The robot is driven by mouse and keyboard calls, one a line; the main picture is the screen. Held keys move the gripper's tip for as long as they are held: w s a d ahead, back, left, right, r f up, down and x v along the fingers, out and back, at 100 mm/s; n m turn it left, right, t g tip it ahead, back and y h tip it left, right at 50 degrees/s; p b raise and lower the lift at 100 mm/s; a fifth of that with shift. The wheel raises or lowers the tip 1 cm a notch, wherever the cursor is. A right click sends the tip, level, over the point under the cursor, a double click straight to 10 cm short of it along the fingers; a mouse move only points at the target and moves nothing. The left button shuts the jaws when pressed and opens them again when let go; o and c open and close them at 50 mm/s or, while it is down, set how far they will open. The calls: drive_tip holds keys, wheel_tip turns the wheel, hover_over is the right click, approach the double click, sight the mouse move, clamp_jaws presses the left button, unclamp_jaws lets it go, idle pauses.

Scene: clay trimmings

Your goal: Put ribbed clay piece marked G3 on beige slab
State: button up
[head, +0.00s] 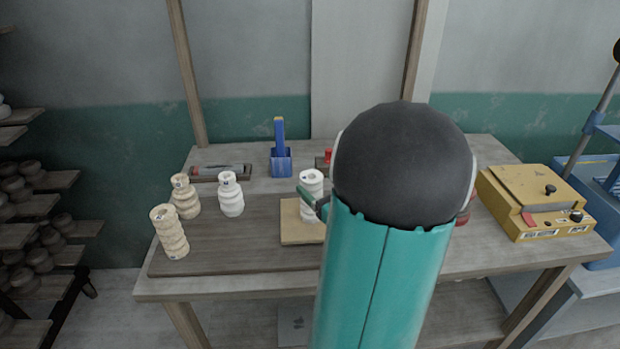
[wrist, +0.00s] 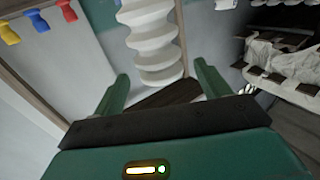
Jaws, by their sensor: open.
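A white ribbed clay piece (head: 312,181) stands upright at the beige slab (head: 290,236), over its right part. In the wrist view a white ribbed piece (wrist: 152,40) shows between and beyond my fingers. My gripper (wrist: 161,75) is open, with a finger to each side of it and visible gaps. In the head view one green finger is beside the white piece; my arm hides the rest. Another white ribbed piece (head: 230,195) and two cream ribbed pieces, one behind (head: 185,198) and one in front (head: 169,234), stand to the left. Their markings are too small to read.
A blue holder (head: 281,162) and a low tray with a tool (head: 220,172) are at the back of the table. A yellow box device (head: 537,202) sits at the right. My arm hides the table's middle right.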

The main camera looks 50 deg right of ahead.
drive_tip(key=v, duration=0.6)
drive_tip(key=shift+s, duration=0.2)
idle(0.4)
